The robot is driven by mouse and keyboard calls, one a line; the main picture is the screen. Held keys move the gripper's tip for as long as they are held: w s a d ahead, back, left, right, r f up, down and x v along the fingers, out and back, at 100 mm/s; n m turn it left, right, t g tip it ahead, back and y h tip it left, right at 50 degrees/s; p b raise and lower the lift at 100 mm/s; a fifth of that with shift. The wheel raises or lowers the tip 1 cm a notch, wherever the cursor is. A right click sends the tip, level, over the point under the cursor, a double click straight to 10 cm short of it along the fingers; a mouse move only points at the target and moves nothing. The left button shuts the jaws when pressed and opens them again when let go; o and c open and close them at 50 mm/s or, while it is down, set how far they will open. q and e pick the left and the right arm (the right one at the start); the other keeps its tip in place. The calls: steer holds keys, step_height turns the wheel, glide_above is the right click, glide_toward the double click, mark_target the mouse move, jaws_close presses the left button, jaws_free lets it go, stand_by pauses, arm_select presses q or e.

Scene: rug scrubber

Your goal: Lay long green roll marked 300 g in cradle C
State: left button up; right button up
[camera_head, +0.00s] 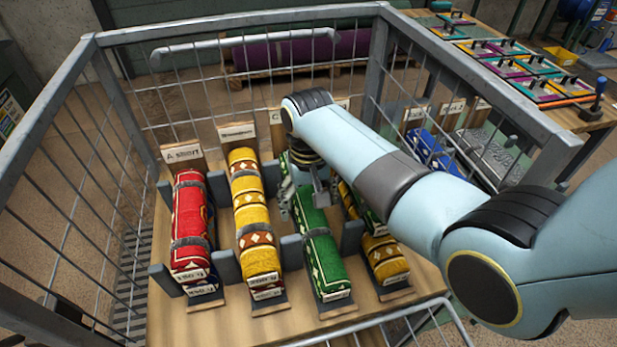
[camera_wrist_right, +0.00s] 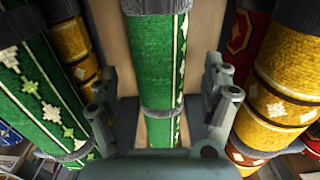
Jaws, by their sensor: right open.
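A long green roll (camera_head: 322,248) with pale trim lies lengthwise in the middle cradle (camera_head: 293,254), behind which a sign starting with C (camera_head: 275,117) partly shows. The label on its near end (camera_head: 337,295) is too small to read surely. My right gripper (camera_head: 308,190) is over the roll's far part, fingers pointing down. In the right wrist view the open fingers (camera_wrist_right: 163,105) stand on either side of the green roll (camera_wrist_right: 157,60), with gaps visible. My arm hides part of the roll and the sign. My left gripper is not in view.
A red roll (camera_head: 190,225) and a yellow roll (camera_head: 252,215) lie in cradles to the left. A yellow roll (camera_head: 384,255) with green above it lies to the right, partly behind my arm. A mesh-walled metal frame (camera_head: 85,110) surrounds the cradles. A blue roll (camera_head: 432,150) lies beyond.

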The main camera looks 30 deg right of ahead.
mark_target(309, 206)
step_height(309, 206, up, 8)
steer(key=shift+r+p, duration=0.15)
steer(key=shift+p, duration=0.35)
